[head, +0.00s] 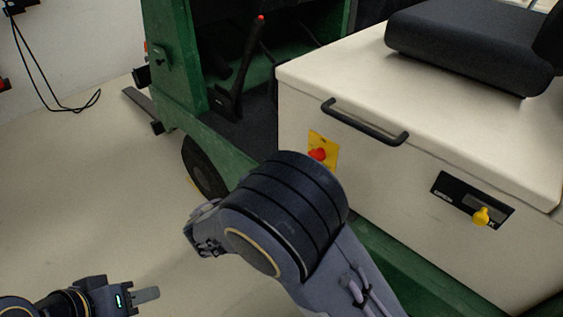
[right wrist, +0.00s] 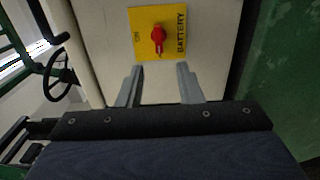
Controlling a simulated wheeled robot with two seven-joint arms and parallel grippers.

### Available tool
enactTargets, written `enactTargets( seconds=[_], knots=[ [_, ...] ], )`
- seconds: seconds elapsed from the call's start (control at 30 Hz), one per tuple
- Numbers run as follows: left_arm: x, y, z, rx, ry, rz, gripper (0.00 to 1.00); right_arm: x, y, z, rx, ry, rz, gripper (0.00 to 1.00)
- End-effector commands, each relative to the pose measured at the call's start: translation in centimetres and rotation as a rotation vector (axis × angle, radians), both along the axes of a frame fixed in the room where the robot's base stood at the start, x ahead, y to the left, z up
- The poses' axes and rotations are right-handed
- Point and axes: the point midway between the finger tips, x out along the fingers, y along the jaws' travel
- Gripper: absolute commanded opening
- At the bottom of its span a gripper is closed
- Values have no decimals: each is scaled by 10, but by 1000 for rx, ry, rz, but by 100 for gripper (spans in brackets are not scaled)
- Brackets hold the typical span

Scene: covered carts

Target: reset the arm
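My right arm (head: 290,215) comes in from the bottom of the head view and bends in front of the cart; its gripper is hidden there. In the right wrist view my right gripper (right wrist: 160,82) is open and empty, its two fingers apart. Just beyond the fingertips is a red battery switch (right wrist: 158,36) on a yellow plate (right wrist: 171,20) marked ON and BATTERY. The switch also shows in the head view (head: 317,154). My left gripper (head: 146,296) is low at the left over bare floor, seen from the side; its opening does not show.
A green vehicle (head: 178,75) with a cream body (head: 420,110) fills the right. The body has a black handle (head: 365,122), a yellow knob (head: 481,216) and a black seat (head: 465,50). A wheel (head: 203,168) stands behind my right arm. The floor at left (head: 85,190) is clear.

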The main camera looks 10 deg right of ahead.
Motion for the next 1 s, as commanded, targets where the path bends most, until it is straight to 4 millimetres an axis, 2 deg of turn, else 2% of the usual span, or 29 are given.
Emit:
enactTargets(
  seconds=[0.2,0.27,0.37,0.5,0.63,0.8,0.9,1.0],
  knots=[
    [0,0,0,0,0,0,36,-1,-7,0,15,14,-16,33],
    [0,0,0,0,0,0,36,-3,-21,-2,52,49,-53,33],
    [0,0,0,0,0,0,36,-16,-61,-8,179,158,-159,33],
    [0,0,0,0,0,0,36,-58,-125,-26,477,365,-336,33],
    [0,0,0,0,0,0,36,-107,-158,-40,795,506,-435,33],
    [0,0,0,0,0,0,36,-166,-168,-43,1219,564,-464,33],
    [0,0,0,0,0,0,36,-193,-162,-38,1447,531,-434,33],
    [0,0,0,0,0,0,36,-210,-155,-31,1619,467,-386,33]
  ],
)
